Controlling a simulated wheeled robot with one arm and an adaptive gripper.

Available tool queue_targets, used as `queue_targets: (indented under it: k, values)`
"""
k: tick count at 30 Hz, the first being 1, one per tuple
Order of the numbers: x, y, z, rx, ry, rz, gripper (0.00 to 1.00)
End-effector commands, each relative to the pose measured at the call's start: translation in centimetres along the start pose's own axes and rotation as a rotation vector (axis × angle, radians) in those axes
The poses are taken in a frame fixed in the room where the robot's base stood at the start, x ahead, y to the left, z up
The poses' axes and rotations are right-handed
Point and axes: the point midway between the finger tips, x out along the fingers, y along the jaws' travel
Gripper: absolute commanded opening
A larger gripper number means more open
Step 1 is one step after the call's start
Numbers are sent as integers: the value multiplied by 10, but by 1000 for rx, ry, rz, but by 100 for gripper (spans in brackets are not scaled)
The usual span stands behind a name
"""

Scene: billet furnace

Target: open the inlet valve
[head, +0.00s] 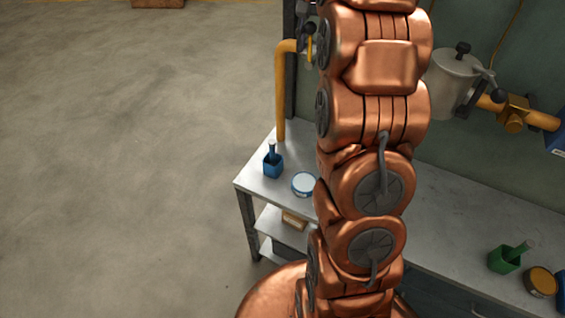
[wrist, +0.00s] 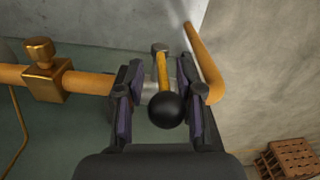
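The valve lever, a yellow bar (wrist: 162,72) with a black ball knob (wrist: 166,111), lies between the fingers of my gripper (wrist: 160,80) in the wrist view. The gripper is open, with one finger on each side of the lever; I cannot tell whether either finger touches it. In the head view the yellow lever (head: 310,47) and its dark knob (head: 310,28) show at the top, left of my arm, by the bent yellow pipe (head: 281,95). The gripper itself is mostly hidden there. No label shows that names the valve.
A steel bench (head: 440,215) stands below, with a blue pot (head: 272,163), a round tin (head: 303,184) and a green pot (head: 508,258). A grey canister (head: 452,82) and brass fitting (head: 514,115) are on the wall at right.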

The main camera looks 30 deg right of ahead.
Motion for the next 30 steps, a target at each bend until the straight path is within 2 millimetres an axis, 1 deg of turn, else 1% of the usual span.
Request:
queue_targets:
  k: [8,10,14,16,22,23,24,29,30]
  values:
    - [-16,0,0,0,2,0,36]
    - [-26,0,0,0,3,0,36]
    - [-40,0,0,0,2,0,36]
    - [-53,0,0,0,2,0,36]
    - [-74,0,1,-1,0,1,36]
    - [-76,0,1,-2,1,1,36]
    - [-71,-4,7,-19,6,-1,36]
    - [-75,-13,23,-70,25,-8,36]
    - [-72,-14,28,-81,20,-6,36]
